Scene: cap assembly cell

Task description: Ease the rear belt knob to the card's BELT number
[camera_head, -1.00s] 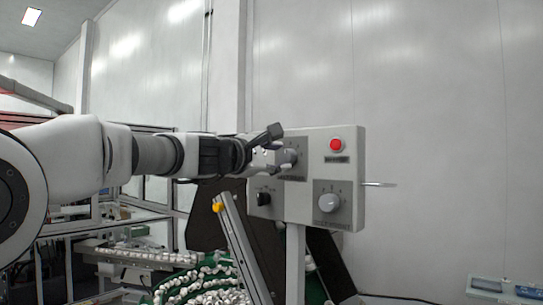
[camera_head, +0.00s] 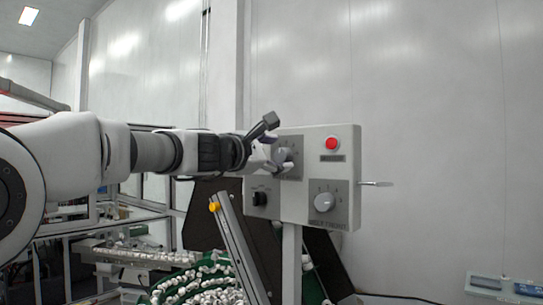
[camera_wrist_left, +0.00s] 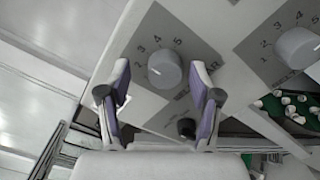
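The upper left grey knob (camera_head: 285,156) of the control panel is partly covered by my left gripper (camera_head: 275,146) in the head view. In the left wrist view this knob (camera_wrist_left: 165,69) lies between the fingertips of my left gripper (camera_wrist_left: 160,72), with gaps showing on both sides. The fingers are spread and hold nothing. The numbers 2 to 5 show around the knob; its label is partly hidden, and its pointer setting cannot be read. No card with a BELT number is readable. My right gripper is not in view.
The panel (camera_head: 313,212) also carries a red button (camera_head: 332,143), a lower right knob (camera_head: 324,202), a small black switch (camera_head: 260,198) and a side lever (camera_head: 376,184). Below stands a green bin of white caps (camera_head: 205,283). Space right of the panel is clear.

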